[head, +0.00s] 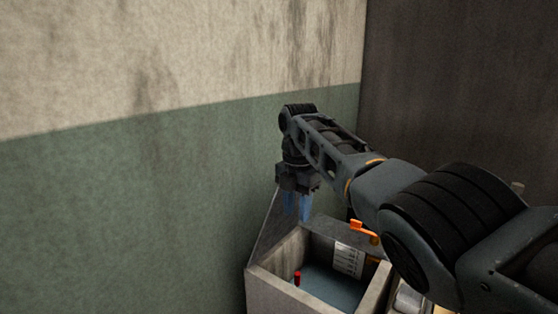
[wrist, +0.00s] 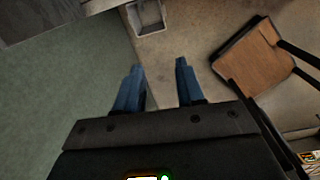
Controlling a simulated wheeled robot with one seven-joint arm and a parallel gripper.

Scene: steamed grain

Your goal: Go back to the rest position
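My gripper (head: 297,205) hangs with its blue fingers pointing down, above the back left part of a grey open-topped box (head: 262,290). In the wrist view its two blue fingers (wrist: 160,85) stand apart with nothing between them, so it is open and empty. My arm reaches in from the right side of the head view.
In the box are a small red piece (head: 297,278) and a white printed label (head: 348,260). An orange part (head: 364,231) sits at its back edge. A green and cream wall (head: 150,200) stands close at left. The wrist view shows a brown-topped item (wrist: 246,58) and a small square container (wrist: 146,18).

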